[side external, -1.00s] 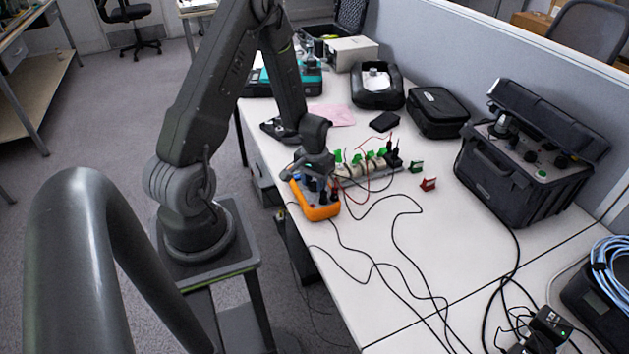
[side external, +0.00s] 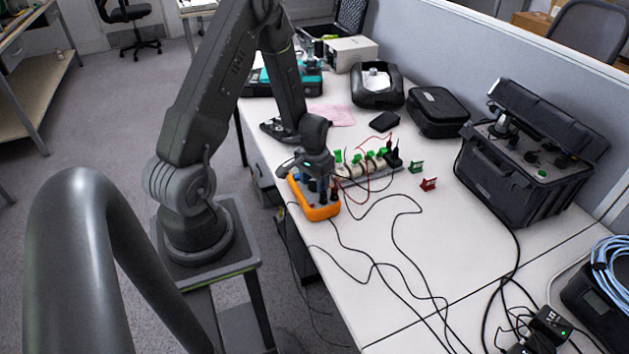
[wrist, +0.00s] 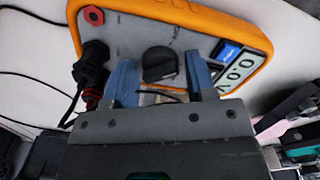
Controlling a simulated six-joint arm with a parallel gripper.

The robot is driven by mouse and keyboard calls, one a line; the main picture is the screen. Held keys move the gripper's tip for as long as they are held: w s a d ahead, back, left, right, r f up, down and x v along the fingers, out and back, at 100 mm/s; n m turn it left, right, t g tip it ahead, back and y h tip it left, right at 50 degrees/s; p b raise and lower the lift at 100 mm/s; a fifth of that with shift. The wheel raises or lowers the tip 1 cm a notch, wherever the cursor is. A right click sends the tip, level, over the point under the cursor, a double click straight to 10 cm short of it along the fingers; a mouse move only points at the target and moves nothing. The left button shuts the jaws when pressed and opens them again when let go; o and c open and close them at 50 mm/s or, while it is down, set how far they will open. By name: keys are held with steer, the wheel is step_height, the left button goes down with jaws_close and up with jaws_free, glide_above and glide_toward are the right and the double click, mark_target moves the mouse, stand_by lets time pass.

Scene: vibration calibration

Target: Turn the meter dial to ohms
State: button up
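The orange-edged meter (side external: 318,211) lies on the near-left edge of the white table, with its grey face up. In the wrist view the meter (wrist: 205,14) shows its black dial (wrist: 165,58) in the middle of the face. The lit display (wrist: 240,71) shows digits at the right. My gripper (wrist: 158,66) is open, with one blue finger on each side of the dial. Gaps show between the fingers and the dial. In the side view my gripper (side external: 315,183) is over the meter and hides most of its face.
Black plugs (wrist: 92,65) stand in the meter's face beside the left finger. Leads (side external: 375,265) run across the table. A strip of connectors with green tops (side external: 370,164) lies just behind the meter. A large black case (side external: 520,165) stands at the right.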

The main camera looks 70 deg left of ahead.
mark_target(314, 182)
steer(key=shift+o, duration=0.9)
step_height(314, 182, up, 14)
step_height(314, 182, down, 14)
steer(key=n, duration=0.3)
steer(key=shift+r, duration=0.1)
stand_by(0.5)
steer(key=c, duration=0.9)
